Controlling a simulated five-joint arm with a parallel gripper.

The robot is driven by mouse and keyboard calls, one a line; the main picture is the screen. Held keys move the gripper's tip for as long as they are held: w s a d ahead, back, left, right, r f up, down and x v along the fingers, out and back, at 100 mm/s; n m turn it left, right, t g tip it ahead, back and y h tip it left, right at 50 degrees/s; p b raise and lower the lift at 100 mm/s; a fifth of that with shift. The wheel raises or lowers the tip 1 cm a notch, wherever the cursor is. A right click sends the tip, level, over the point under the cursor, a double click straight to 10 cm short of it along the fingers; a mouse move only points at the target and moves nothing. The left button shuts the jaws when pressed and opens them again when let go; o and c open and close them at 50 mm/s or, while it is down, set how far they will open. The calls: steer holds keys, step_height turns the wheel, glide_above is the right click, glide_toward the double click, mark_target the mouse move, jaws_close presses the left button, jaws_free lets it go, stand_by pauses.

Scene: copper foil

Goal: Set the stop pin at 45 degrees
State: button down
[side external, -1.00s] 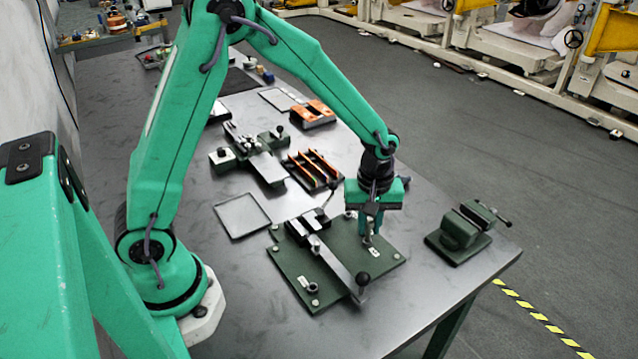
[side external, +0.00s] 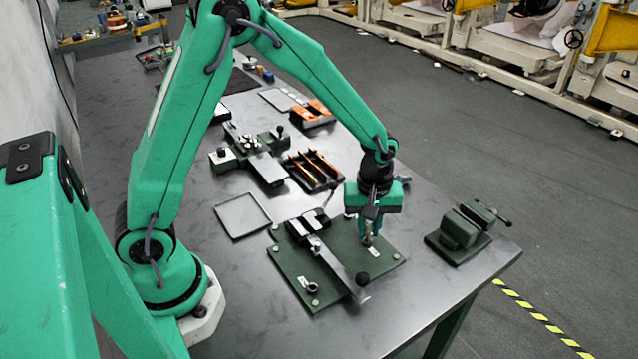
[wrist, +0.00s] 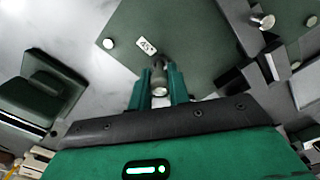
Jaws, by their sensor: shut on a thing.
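My gripper (side external: 369,238) points down over the plate's right part. In the wrist view, my gripper (wrist: 158,78) is shut on the stop pin (wrist: 160,77), a small metal pin between the green fingers. The white 45° label (wrist: 146,46) is on the plate just beyond the pin. Whether the pin's lower end sits in a hole is hidden by the fingers.
A green vise (side external: 463,230) stands right of the plate. An empty grey tray (side external: 242,215) lies to the left. A rack with copper-coloured strips (side external: 314,169) and another green fixture (side external: 250,155) stand behind. The bench front edge is clear.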

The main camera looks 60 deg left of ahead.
steer(key=shift+f, duration=0.35)
stand_by(0.9)
steer(key=c, duration=1.6)
jaws_free()
steer(key=shift+c, duration=0.2)
steer(key=shift+r, duration=0.25)
steer(key=shift+r, duration=0.75)
steer(key=shift+r, duration=0.55)
steer(key=o, duration=0.6)
steer(key=shift+c, duration=0.2)
